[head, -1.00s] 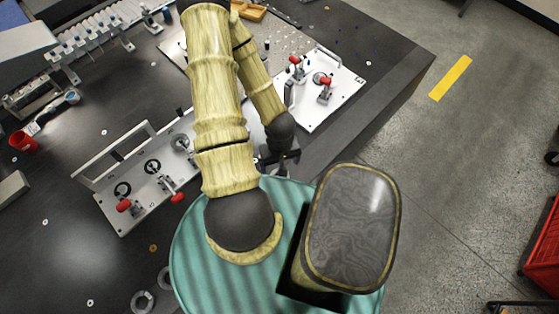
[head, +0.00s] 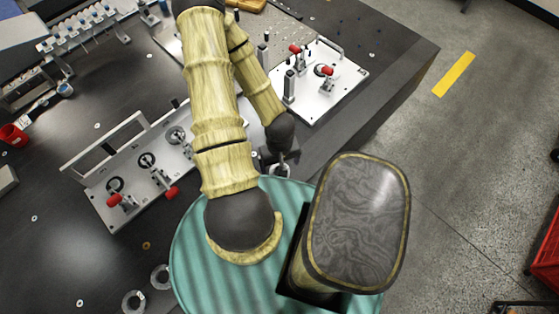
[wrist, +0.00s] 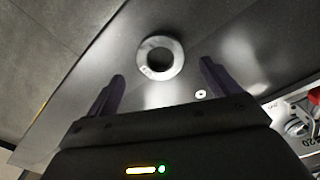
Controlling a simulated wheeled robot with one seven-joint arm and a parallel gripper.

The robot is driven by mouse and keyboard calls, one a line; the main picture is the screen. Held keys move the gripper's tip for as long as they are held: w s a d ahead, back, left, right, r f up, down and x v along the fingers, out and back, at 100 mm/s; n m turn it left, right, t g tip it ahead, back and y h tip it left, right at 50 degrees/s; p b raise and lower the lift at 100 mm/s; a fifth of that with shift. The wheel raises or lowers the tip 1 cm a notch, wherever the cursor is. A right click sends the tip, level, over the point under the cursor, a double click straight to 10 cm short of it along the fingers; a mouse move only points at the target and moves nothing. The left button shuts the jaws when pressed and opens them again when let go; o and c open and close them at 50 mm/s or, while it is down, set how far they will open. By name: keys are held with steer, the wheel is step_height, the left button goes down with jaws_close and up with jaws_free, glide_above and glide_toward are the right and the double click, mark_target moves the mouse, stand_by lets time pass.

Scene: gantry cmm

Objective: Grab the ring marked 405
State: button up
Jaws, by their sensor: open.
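A grey metal ring (wrist: 161,57) lies flat on the dark table in the wrist view. It has small marks on its near left face, too blurred to read. My gripper (wrist: 161,72) is open, with its two dark fingers pointing toward the ring, one to each side in the picture. The ring is not held, and the height of the fingers above it is hard to tell. In the head view my gripper (head: 277,160) is partly hidden by my arm near the table's right edge.
Two more grey rings (head: 133,300) (head: 160,277) lie at lower left in the head view, their marks unreadable. A fixture plate with red-handled clamps (head: 335,85) stands beyond my gripper, another (head: 110,212) to the left. The table edge runs close on the right.

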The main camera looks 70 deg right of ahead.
steer(key=shift+a+f+b, duration=0.1)
steer(key=shift+f+b, duration=1.7)
steer(key=shift+f, duration=0.45)
steer(key=c, duration=1.4)
